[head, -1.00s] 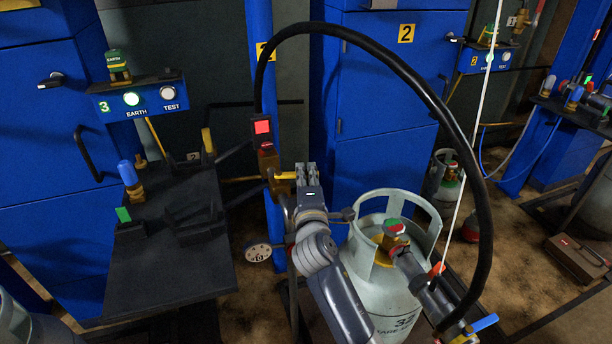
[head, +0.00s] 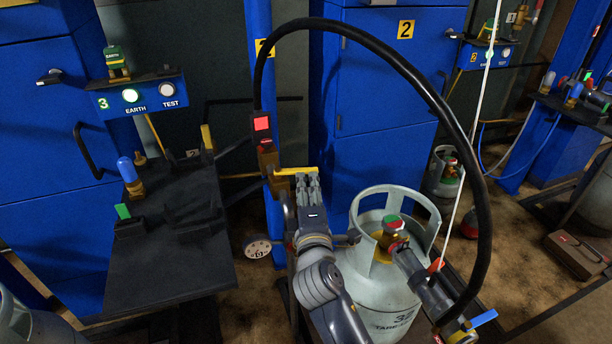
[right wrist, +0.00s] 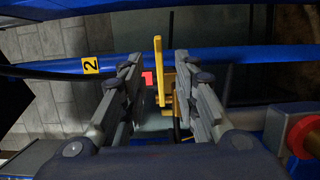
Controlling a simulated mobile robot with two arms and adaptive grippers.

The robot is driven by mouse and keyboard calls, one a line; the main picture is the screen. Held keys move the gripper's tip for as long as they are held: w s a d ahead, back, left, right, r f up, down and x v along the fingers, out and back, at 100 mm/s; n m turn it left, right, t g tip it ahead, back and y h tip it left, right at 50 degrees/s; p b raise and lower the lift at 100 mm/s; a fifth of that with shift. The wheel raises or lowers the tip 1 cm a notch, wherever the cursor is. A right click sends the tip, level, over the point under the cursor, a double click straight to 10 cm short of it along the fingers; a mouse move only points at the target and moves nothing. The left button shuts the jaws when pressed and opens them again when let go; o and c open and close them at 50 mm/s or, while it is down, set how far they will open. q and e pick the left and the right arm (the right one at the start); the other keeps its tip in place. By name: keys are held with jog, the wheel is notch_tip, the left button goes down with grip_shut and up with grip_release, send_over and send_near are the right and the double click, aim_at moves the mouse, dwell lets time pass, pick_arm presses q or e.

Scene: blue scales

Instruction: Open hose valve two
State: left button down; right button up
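Hose valve two is on the blue post with the yellow 2 label, below a red lit square (head: 262,124). It has a brass body (head: 267,160) and a yellow lever (head: 296,170) pointing right. My right gripper (head: 308,178) is just below and in front of the lever. The gripper is open, and contact with the lever cannot be told. My left gripper is not in view.
A black hose (head: 395,62) arches from the post to a fitting with a blue lever (head: 483,318). A grey gas cylinder (head: 372,295) stands right of my right arm. A dark stand (head: 160,275) is at the left, and a round dial (head: 257,247) hangs below the valve.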

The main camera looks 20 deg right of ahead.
jog(key=shift+v, duration=2.6)
